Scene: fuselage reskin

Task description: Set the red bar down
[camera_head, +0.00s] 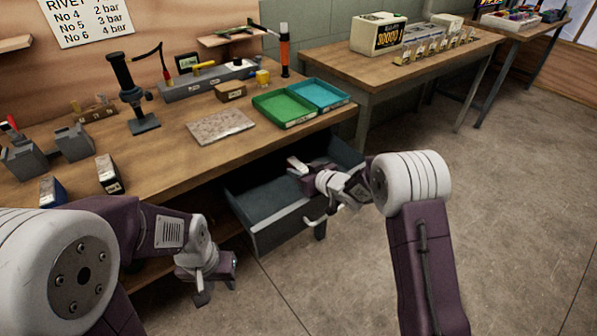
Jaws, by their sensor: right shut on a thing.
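My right gripper (305,172) reaches over the open grey drawer (262,228) below the workbench. It is shut on a small block with a pale upper face, the red bar (297,163). The bar is small in the view and partly hidden by the gripper, so its red colour is hard to make out. I cannot tell whether it touches the drawer. My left gripper (203,288) hangs low in front of the bench, left of the drawer, with nothing visible in it. Whether its fingers are apart is unclear.
On the bench (165,165) are a blue labelled block (52,190), a dark labelled block (108,173), a speckled plate (220,126), a green tray (284,107) and a blue tray (320,94). Floor to the right is clear.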

